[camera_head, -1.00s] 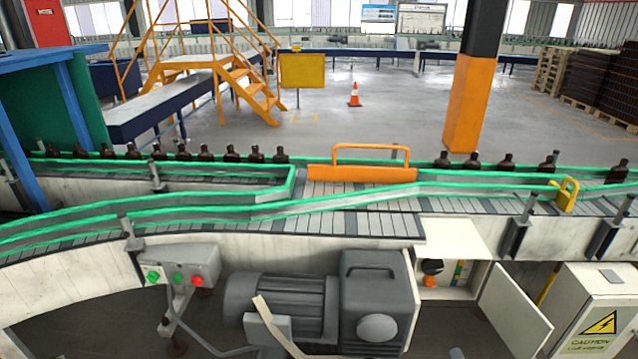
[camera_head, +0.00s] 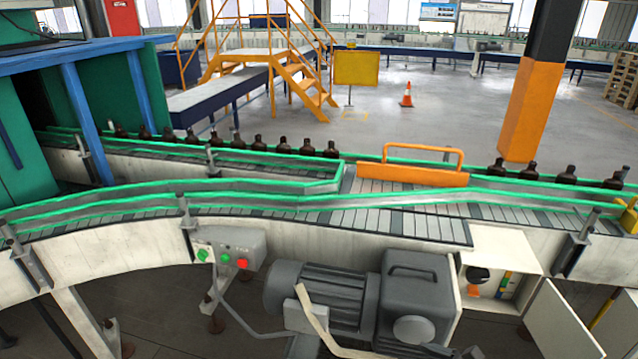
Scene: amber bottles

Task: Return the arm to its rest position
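More bottles (camera_head: 531,172) stand to the right of the orange gate (camera_head: 413,175). No bottle is seen in a gripper.
A grey motor (camera_head: 330,290) and a button box (camera_head: 229,248) sit below the conveyor's front side. An open cabinet door (camera_head: 560,322) juts out at lower right. A blue and green machine frame (camera_head: 75,100) stands at left. An orange-and-black pillar (camera_head: 530,110) stands behind.

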